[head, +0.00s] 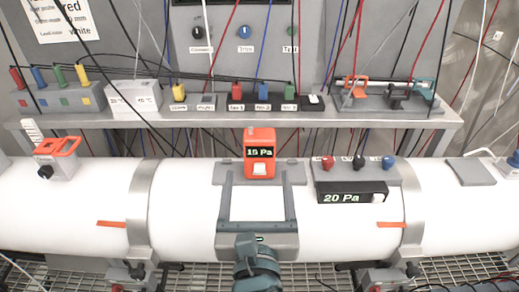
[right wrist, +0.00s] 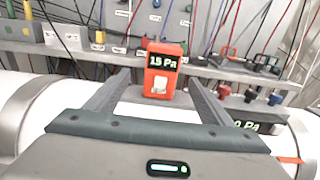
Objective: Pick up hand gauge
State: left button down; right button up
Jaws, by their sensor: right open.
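The hand gauge (head: 259,146) is an orange box with a dark display reading 15 Pa and a white button below. It stands upright on a grey plate on top of the white pipe. It also shows in the right wrist view (right wrist: 161,68), centred beyond the fingers. My right gripper (head: 257,176) is open and empty, its two long grey fingers pointing at the gauge. The fingertips lie to the left and right of the gauge's lower part; I cannot tell whether they reach beside it. My left gripper is not in view.
A black gauge reading 20 Pa (head: 352,192) sits on the pipe to the right, below red, black and blue knobs. An orange-handled valve (head: 58,147) is at the left. A shelf (head: 200,124) behind holds coloured plugs, and many cables hang there. Metal clamps (head: 143,210) ring the pipe.

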aim_at(258, 157)
jog(key=w+p, duration=0.3)
jog(key=w, duration=0.5)
jog(key=shift+w, duration=0.4)
jog(key=shift+w+d+r+p, duration=0.1)
jog(key=shift+w+r+p, duration=0.05)
jog(key=shift+w+p, duration=0.5)
jog(key=w+p, duration=0.2)
jog(key=w, duration=0.1)
jog(key=shift+w+d, duration=0.15)
jog(key=shift+w, duration=0.1)
jog(key=shift+w+f, duration=0.2)
jog(key=shift+w, duration=0.05)
jog(key=shift+c, duration=0.6)
